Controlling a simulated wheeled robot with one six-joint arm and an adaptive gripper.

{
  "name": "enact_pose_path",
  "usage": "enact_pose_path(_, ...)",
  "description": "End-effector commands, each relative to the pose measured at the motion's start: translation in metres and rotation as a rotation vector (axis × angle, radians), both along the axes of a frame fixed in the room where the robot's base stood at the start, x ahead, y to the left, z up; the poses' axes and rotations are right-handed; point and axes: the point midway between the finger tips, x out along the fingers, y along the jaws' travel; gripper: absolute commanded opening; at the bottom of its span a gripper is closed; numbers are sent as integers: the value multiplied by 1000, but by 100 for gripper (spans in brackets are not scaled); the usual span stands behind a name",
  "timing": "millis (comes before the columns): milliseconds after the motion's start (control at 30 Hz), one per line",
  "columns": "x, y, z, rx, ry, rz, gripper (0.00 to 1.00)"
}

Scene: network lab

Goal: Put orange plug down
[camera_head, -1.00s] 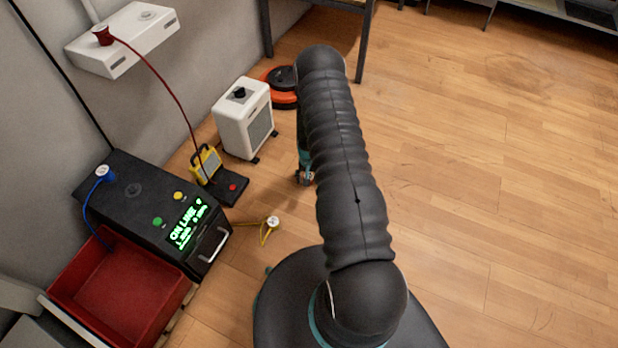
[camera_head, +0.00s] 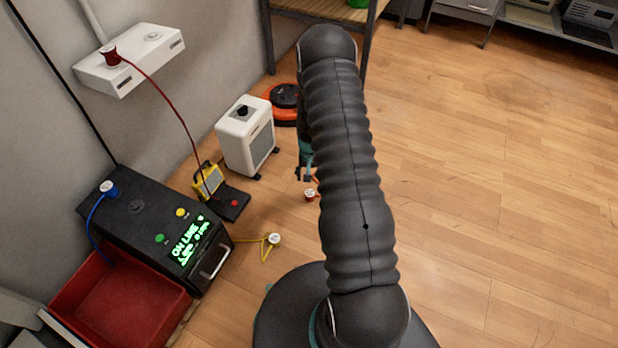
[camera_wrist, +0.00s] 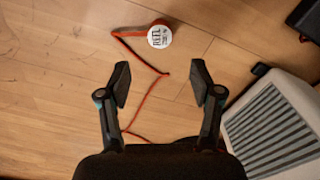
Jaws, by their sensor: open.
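The orange plug (camera_wrist: 160,36), with a round white labelled face and an orange cable, lies on the wooden floor in the wrist view. It also shows in the head view (camera_head: 310,194), just left of my arm. My gripper (camera_wrist: 162,84) is open and empty, its two fingers spread apart. The plug is beyond the fingertips in the wrist view, and the cable runs between the fingers. In the head view my gripper (camera_head: 304,176) is mostly hidden behind my arm, close to the plug.
A white heater (camera_head: 246,138) stands left of my gripper, beside an orange and black round thing (camera_head: 284,104). A yellow plug (camera_head: 274,239) lies on the floor near the black ONLINE box (camera_head: 150,222). A red bin (camera_head: 118,298) is at lower left. Floor at right is clear.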

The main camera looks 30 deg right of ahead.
Motion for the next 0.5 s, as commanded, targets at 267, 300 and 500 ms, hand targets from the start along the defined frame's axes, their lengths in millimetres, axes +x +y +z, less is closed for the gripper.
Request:
enact_pose_path(267, 14, 14, 86, -17, -54, 51, 65)
enact_pose_path(300, 15, 18, 106, -20, -66, 64, 65)
enact_pose_path(500, 9, 40, 196, -37, -120, 124, 65)
